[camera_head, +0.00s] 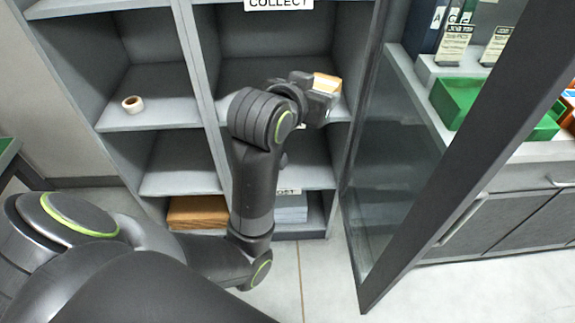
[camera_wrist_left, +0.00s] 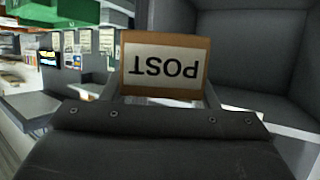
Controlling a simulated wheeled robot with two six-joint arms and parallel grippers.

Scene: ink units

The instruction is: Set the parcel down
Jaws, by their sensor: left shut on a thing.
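The parcel (camera_head: 327,83) is a small orange-brown box. My left gripper (camera_head: 318,98) is shut on it and holds it at the front of the right column of the grey shelf unit, below the "COLLECT" sign (camera_head: 278,4). In the left wrist view the parcel (camera_wrist_left: 165,42) shows a white label reading "POST" upside down, between the gripper's fingers (camera_wrist_left: 160,92). The gripper hides part of the parcel in the head view, and I cannot tell whether the parcel touches a shelf. My right gripper is not in view.
A tape roll (camera_head: 133,104) lies on a left shelf. A dark-framed glass door (camera_head: 400,200) stands open at right, near a counter with green trays (camera_head: 456,103).

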